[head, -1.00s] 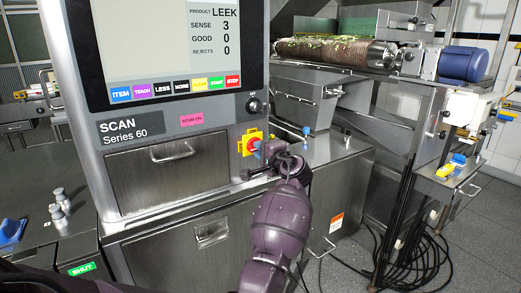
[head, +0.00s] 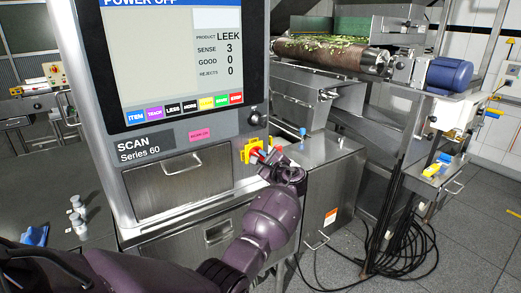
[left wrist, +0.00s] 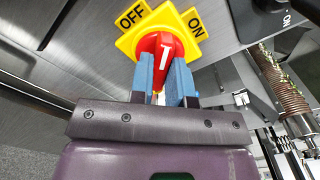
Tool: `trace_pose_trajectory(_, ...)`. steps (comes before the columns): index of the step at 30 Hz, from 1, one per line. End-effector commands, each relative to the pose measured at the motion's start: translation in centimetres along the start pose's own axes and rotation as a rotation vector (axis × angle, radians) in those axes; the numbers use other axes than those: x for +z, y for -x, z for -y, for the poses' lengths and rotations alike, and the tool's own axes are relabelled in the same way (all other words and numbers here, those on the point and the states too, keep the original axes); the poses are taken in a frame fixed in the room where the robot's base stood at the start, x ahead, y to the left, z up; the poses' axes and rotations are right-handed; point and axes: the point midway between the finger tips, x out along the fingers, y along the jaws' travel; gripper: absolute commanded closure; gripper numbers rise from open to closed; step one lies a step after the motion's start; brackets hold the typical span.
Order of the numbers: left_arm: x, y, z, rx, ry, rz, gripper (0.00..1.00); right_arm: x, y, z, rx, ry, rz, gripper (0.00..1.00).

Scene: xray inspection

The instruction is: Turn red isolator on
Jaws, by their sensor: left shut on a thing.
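The red isolator (head: 255,153) is a red knob on a yellow plate (head: 247,146), on the front of the steel scanner to the right of its drawer. In the left wrist view the knob (left wrist: 165,45) carries a white mark, and its yellow plate (left wrist: 130,42) reads OFF at upper left and ON at right. My left gripper (head: 265,158) is at the knob. Its two blue fingers (left wrist: 161,82) lie on either side of the knob, shut on it. The fingers partly hide the knob's lower part. My right gripper is out of view.
The scanner screen (head: 165,60) stands above the isolator, with its header partly cut off, reading POWER OFF. A black switch (head: 254,114) is above the plate. A conveyor (head: 325,52) is at the back right. Cables (head: 400,250) lie on the floor at right.

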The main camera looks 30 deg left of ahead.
Motion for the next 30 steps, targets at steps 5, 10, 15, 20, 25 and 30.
trace_pose_trajectory(5,0.3,-0.1,0.2,0.002,-0.172,0.001,1.00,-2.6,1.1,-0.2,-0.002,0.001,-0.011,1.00)
trace_pose_trajectory(10,0.2,-0.1,0.1,0.002,-0.332,0.001,1.00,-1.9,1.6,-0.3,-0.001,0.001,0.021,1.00)
trace_pose_trajectory(15,0.1,-0.1,0.0,0.001,-0.478,0.001,1.00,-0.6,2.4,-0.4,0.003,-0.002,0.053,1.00)
trace_pose_trajectory(20,0.1,-0.1,-0.1,0.001,-0.592,0.002,1.00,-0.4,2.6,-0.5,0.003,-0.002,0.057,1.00)
trace_pose_trajectory(25,0.0,-0.1,-0.1,0.001,-0.683,0.001,1.00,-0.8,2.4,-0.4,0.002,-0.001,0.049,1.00)
trace_pose_trajectory(30,0.0,-0.1,-0.1,0.001,-0.740,0.001,1.00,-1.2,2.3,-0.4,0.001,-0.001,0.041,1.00)
